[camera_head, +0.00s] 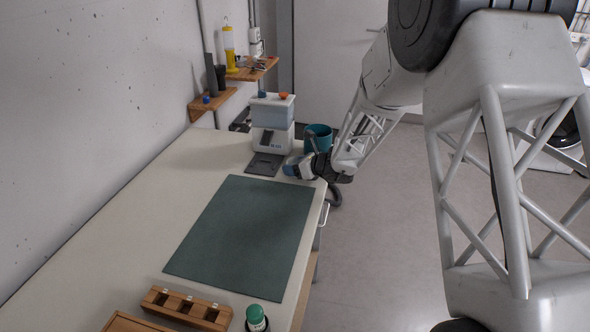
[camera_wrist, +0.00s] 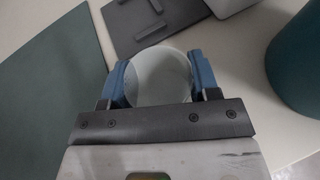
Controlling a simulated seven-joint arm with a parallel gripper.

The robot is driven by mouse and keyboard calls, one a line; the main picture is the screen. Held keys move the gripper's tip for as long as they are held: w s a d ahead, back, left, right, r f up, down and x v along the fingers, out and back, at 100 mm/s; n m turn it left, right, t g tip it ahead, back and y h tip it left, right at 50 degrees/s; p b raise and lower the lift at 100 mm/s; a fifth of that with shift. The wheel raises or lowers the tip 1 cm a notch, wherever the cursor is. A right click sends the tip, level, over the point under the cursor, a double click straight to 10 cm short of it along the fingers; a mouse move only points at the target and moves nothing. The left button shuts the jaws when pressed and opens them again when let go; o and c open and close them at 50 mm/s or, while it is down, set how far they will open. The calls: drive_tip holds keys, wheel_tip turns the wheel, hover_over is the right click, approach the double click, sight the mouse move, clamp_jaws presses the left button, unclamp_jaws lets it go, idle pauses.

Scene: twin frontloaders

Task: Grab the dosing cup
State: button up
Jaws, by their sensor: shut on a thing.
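The dosing cup (camera_wrist: 162,76) is a round, whitish translucent cup between the two blue fingers of my gripper (camera_wrist: 161,80) in the wrist view. The fingers touch it on its left and right sides, so my gripper is shut on it. In the head view my gripper (camera_head: 300,167) is at the far right part of the counter, beside the dark scale-like plate. The cup itself is hard to make out there.
A white and blue dispenser (camera_head: 272,122) stands behind a dark plate (camera_head: 264,164). A teal bin (camera_head: 319,137) stands close to the right of my gripper. A green mat (camera_head: 243,232) lies clear in front. A wooden rack (camera_head: 187,308) and a green-capped bottle (camera_head: 256,319) are nearest.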

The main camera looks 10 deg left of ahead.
sight(295, 158)
drive_tip(key=shift+r, duration=0.2)
drive_tip(key=shift+r, duration=0.95)
drive_tip(key=shift+s+d+r, duration=0.2)
drive_tip(key=shift+s+r, duration=0.15)
drive_tip(key=shift+r, duration=0.35)
drive_tip(key=s+d, duration=0.2)
drive_tip(key=s, duration=0.2)
drive_tip(key=s+d+r, duration=0.1)
drive_tip(key=s+d, duration=0.1)
drive_tip(key=s, duration=0.3)
drive_tip(key=s+d, duration=0.2)
drive_tip(key=s, duration=0.2)
drive_tip(key=shift+s+d+r, duration=0.15)
drive_tip(key=shift+s+d, duration=0.15)
drive_tip(key=shift+d, duration=0.1)
